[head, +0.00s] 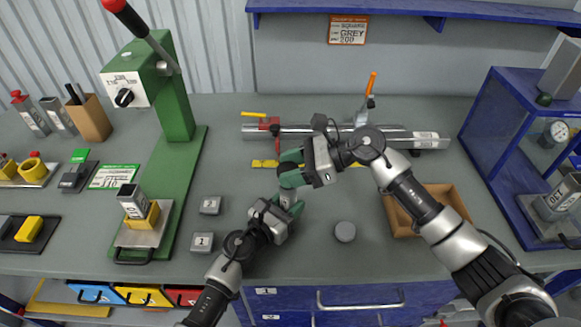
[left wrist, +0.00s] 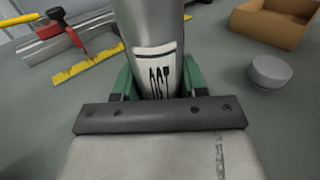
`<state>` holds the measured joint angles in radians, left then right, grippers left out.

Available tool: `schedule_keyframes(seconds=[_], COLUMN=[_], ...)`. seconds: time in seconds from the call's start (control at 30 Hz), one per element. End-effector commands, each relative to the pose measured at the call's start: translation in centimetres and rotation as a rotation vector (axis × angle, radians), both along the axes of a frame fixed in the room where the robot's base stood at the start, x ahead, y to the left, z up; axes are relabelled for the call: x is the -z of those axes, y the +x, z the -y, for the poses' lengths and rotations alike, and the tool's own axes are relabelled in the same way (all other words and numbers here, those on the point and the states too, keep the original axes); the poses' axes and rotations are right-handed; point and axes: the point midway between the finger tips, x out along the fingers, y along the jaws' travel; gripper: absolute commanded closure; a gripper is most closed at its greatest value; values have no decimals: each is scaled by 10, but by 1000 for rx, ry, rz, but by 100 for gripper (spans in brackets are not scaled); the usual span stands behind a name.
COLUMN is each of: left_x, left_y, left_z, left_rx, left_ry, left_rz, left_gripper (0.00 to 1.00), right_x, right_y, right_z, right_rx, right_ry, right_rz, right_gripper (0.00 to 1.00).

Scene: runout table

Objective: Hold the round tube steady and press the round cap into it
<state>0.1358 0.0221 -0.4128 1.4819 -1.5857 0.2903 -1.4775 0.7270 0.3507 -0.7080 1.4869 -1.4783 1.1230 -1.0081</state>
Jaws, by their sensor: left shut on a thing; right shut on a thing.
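The tube (left wrist: 158,65) stands between the green fingers of my left gripper in the left wrist view. It is grey metal, with a white label that seems to read OCT. In the head view my left gripper (head: 284,206) is shut on its lower part. My right gripper (head: 290,168) is just above, shut at the tube's upper part; the fingers mostly hide what lies between them. A grey, round, cap-like disc (head: 345,232) lies flat on the table to the right of my left gripper. It also shows in the left wrist view (left wrist: 270,72).
An open cardboard box (head: 404,222) stands to the right, behind my right arm. A green press (head: 176,95) holding a short tube is at the left. Small numbered blocks (head: 202,242) lie near it. A long metal fixture (head: 300,133) lies at the back. A blue frame (head: 495,115) stands at far right.

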Motion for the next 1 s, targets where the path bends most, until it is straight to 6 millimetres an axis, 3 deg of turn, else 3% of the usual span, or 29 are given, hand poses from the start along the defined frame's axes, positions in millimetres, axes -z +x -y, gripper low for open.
schedule_keyframes(seconds=[1.0], left_x=[0], left_y=[0], left_z=[0], left_rx=[0], left_ry=[1], left_rz=[-1], left_gripper=[84], right_x=[11], right_y=[0], right_z=[0], right_rx=[0], right_ry=[1], right_rz=[-2], right_gripper=[73])
